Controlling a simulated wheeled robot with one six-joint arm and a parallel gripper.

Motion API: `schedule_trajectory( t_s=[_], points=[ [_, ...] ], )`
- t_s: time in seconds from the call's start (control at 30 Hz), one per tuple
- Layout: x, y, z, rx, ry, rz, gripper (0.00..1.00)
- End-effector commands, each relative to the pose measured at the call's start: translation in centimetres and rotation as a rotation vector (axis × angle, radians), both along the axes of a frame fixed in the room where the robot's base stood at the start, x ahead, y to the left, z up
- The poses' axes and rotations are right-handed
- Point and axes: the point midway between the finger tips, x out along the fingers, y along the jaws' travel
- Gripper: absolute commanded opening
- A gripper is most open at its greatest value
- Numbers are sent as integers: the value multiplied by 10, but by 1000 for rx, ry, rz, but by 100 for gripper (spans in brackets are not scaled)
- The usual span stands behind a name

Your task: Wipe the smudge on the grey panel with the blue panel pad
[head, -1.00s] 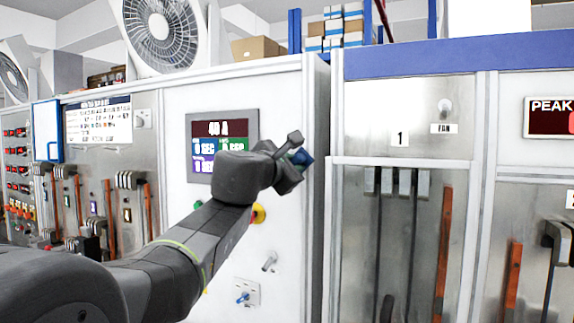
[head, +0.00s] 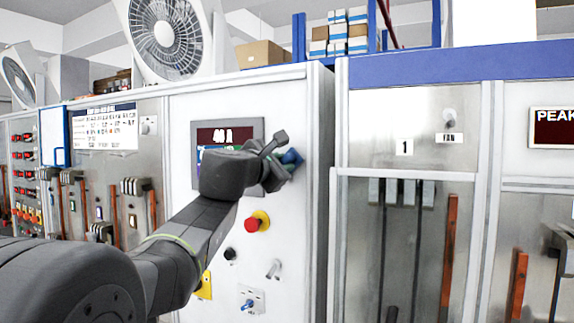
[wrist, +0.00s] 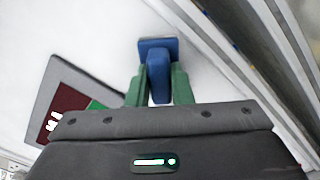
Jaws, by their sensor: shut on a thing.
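The blue panel pad (wrist: 157,50) is held between the green fingers of my gripper (wrist: 157,92) in the wrist view. Its flat head points away from my gripper, toward a white surface; I cannot tell whether it touches. In the head view the blue pad (head: 292,157) shows small at the end of my gripper (head: 280,160), in front of the white cabinet and right of its display. Grey metal panels (head: 415,120) stand to the right; I cannot tell which grey panel is meant. No smudge can be made out in either view.
The white cabinet (head: 303,230) carries a grey-framed display (head: 257,128), partly covered by my arm, and a red knob (head: 254,222) below. A metal frame post (head: 340,240) stands right of it. Switch bays with copper-coloured bars (head: 449,240) lie farther right.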

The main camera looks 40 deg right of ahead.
Motion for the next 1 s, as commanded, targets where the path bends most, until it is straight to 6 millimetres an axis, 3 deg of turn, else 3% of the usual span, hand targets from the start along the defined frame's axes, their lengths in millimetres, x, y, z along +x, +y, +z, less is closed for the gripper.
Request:
schedule_trajectory(
  t_s=[0.4, 0.8, 1.0],
  points=[
    [28, 16, 0, 0, 0, 1, 1],
    [28, 15, 24, 0, 0, 0, 1],
    [23, 13, 22, 0, 0, -1, 1]
  ],
)
